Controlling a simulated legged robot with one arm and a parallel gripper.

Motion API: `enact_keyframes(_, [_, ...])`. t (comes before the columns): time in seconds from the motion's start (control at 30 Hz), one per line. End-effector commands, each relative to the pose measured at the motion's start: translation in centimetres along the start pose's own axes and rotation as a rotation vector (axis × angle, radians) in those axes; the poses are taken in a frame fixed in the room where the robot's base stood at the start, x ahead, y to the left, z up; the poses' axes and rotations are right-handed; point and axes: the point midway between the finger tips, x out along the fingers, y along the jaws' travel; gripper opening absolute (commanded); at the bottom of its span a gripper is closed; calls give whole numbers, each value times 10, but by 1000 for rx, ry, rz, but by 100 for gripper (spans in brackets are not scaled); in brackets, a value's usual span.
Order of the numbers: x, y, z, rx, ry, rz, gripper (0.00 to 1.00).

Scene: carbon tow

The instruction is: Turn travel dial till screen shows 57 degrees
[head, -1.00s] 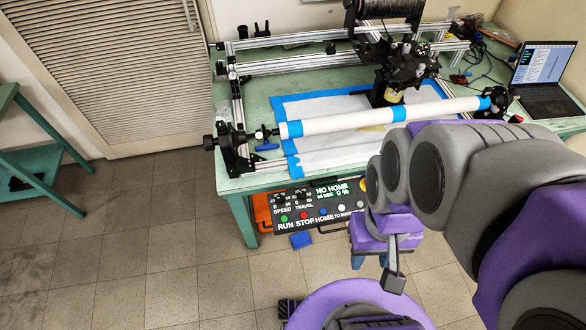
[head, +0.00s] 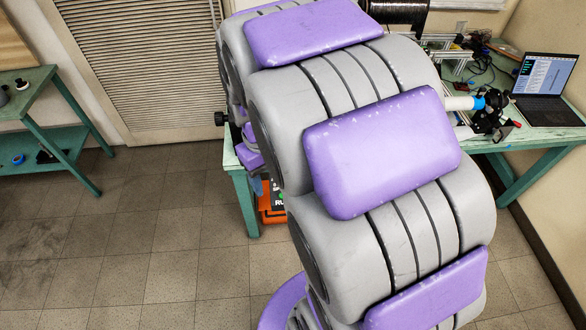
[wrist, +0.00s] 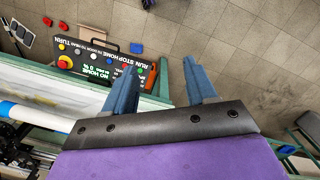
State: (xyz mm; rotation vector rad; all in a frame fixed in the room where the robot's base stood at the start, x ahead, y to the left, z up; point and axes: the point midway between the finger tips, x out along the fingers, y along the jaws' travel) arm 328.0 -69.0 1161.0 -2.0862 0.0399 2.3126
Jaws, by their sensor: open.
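The control panel (wrist: 75,45) shows in the wrist view as a dark box with white lettering, coloured buttons and a red knob. Its screen (wrist: 97,72) has green text reading "NO HOME" and a line too small to read surely. The travel dial is not clearly visible; the left finger covers part of that end of the panel. My gripper (wrist: 159,66) is open and empty, its two blue fingers spread. The left finger overlaps the panel's right end in view; I cannot tell any contact. In the head view my arm hides most of the panel, leaving a corner (head: 278,200).
The green table (head: 545,160) carries the winding machine and a laptop (head: 545,80). A white tube with blue tape (wrist: 40,118) lies close at the wrist view's left. Another green table (head: 40,85) stands left. Tiled floor (head: 150,230) between is clear.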

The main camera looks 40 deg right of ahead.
Motion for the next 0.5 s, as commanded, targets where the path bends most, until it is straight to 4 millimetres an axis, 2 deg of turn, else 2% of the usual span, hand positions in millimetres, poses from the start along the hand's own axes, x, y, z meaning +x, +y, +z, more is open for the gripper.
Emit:
enact_keyframes(0.03, [8, 14, -18, 6, -2, 0, 56])
enact_keyframes(0.2, [31, 58, -73, -1, 19, 7, 56])
enact_keyframes(0.37, [61, 101, -118, -15, 38, 13, 56])
enact_keyframes(0.5, [95, 142, -151, -36, 50, 14, 56])
